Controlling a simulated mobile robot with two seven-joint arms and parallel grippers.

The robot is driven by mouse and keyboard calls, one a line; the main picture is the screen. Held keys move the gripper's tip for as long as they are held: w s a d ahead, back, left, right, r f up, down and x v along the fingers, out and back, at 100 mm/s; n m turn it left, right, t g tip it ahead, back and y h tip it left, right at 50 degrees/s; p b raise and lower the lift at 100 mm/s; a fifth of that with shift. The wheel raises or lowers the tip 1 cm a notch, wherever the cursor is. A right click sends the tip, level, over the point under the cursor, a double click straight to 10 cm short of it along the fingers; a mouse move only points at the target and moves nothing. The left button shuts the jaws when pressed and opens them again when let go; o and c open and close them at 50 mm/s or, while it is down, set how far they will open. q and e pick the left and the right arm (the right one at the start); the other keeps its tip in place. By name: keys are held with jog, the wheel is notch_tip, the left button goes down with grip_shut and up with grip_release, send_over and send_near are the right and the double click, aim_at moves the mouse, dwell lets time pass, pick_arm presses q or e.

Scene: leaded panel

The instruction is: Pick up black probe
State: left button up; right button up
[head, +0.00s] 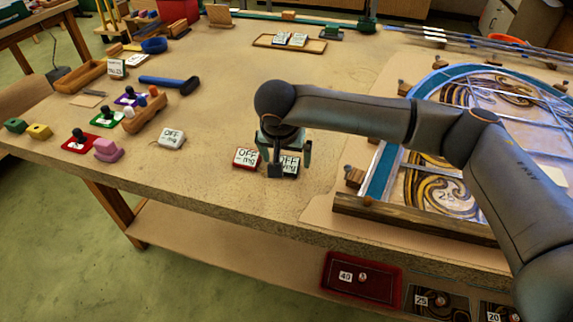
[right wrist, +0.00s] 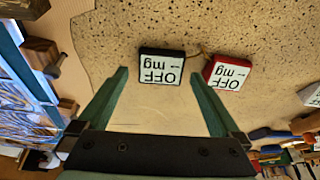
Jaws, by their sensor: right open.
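The black probe (head: 290,166) is a small black block with a white "OFF mg" face, lying on the bench near its front edge. It is partly hidden by my right gripper (head: 286,160) in the head view. In the right wrist view the black probe (right wrist: 162,67) shows upside down, just past and between the tips of the open right gripper (right wrist: 159,75). The jaws are empty, and I see no contact with the probe. My left gripper is not in view.
A red probe (head: 246,157) with a like face lies close beside the black one. A white one (head: 172,138) lies farther left. The leaded panel's wooden edge (head: 420,218) is to the right. Bare bench lies behind the probes.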

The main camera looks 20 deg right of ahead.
jog(key=shift+x, duration=0.9)
jog(key=shift+c, duration=0.2)
jog(key=c, duration=1.3)
jog(key=shift+r, duration=0.1)
